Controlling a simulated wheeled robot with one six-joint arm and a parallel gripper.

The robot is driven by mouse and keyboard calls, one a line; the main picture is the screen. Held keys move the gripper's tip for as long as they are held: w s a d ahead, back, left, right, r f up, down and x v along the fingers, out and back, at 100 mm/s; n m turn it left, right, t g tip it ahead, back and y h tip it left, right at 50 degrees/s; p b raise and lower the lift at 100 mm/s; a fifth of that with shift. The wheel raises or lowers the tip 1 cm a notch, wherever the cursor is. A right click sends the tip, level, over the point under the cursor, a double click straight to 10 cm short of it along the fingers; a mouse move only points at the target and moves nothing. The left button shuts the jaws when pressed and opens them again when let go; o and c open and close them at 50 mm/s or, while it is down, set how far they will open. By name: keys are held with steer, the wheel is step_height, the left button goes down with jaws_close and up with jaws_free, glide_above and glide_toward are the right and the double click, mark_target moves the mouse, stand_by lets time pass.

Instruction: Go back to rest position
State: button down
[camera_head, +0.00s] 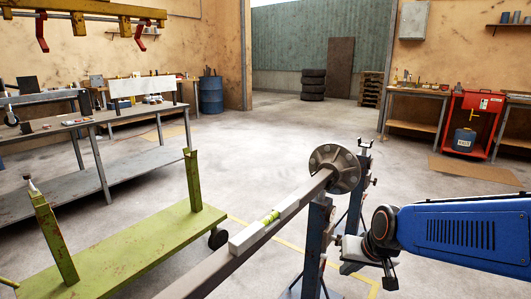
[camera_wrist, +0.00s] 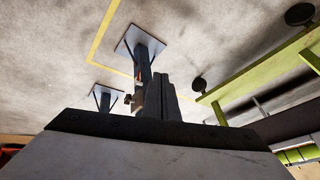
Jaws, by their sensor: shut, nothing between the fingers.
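A long grey square axle beam (camera_head: 245,262) runs from the bottom of the head view to a round bolted hub flange (camera_head: 335,168). A white and green-yellow piece (camera_head: 265,226) lies along its top. The beam rests near the flange on a dark blue stand (camera_head: 316,240), with another stand (camera_head: 358,190) behind. My blue arm comes in from the right. My gripper (camera_head: 348,250) is small, partly hidden and shut, right of the near stand, holding nothing visible. The wrist view shows a stand (camera_wrist: 148,55) and a large dark-edged grey surface that I cannot identify.
A green wheeled cart (camera_head: 130,248) with uprights stands left; it also shows in the wrist view (camera_wrist: 270,65). A workbench (camera_head: 75,130) is further left. A red cabinet (camera_head: 470,125) and a bench (camera_head: 415,95) stand back right. The middle floor is open.

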steer(key=s+d+r+h, duration=0.1)
steer(key=s+d+r, duration=0.2)
steer(key=s, duration=0.5)
steer(key=s+d+r+n, duration=0.1)
steer(key=s+d+r, duration=0.2)
steer(key=s, duration=0.6)
steer(key=shift+s+d+r+h, duration=0.15)
steer(key=shift+s+d+h, duration=0.1)
steer(key=shift+h, duration=0.15)
